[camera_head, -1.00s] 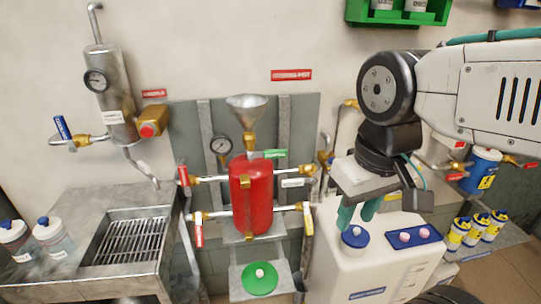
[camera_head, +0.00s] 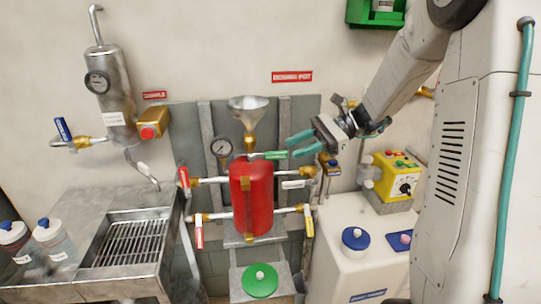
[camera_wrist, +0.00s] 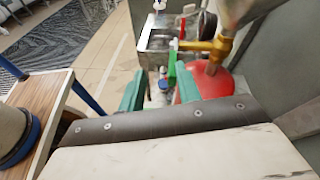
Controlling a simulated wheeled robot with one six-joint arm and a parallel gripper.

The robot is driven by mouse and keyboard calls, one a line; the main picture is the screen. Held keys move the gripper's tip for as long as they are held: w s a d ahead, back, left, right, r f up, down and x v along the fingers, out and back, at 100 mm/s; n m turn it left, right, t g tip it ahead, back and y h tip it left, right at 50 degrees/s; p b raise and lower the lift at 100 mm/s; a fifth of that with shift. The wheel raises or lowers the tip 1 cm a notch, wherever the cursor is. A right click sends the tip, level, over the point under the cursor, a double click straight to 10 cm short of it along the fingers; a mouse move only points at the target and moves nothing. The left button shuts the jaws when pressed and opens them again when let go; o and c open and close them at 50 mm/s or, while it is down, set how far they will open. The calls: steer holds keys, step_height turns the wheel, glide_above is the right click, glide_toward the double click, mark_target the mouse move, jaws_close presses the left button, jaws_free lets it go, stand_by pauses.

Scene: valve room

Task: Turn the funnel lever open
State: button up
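The funnel (camera_head: 249,102) is a grey metal cone on a brass neck above the red pot (camera_head: 252,195). The funnel lever (camera_head: 275,154) is green and points right, sideways from the brass valve below the funnel. My gripper (camera_head: 290,148), with teal fingers, is at the right of the lever's free end. It is open. In the wrist view the green lever (camera_wrist: 172,68) appears between the open fingers, nearer the right one, with the brass valve (camera_wrist: 208,46) beyond. I cannot tell whether a finger touches the lever.
A round gauge (camera_head: 221,147) sits left of the funnel neck. Brass valves with red and white levers flank the pot. A white tank (camera_head: 350,250) and a yellow control box (camera_head: 395,180) stand right. A metal sink (camera_head: 125,250) is left.

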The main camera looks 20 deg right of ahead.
mark_target(264, 156)
steer(key=w+a+f+m+y, duration=0.1)
steer(key=a, duration=0.1)
steer(key=w+a+f+m+t+y, duration=0.1)
steer(key=a, duration=0.1)
steer(key=w+a+f+m+t+y, duration=0.1)
steer(key=a, duration=0.1)
steer(key=shift+a+m, duration=0.4)
steer(key=shift+c, duration=0.3)
jaws_close()
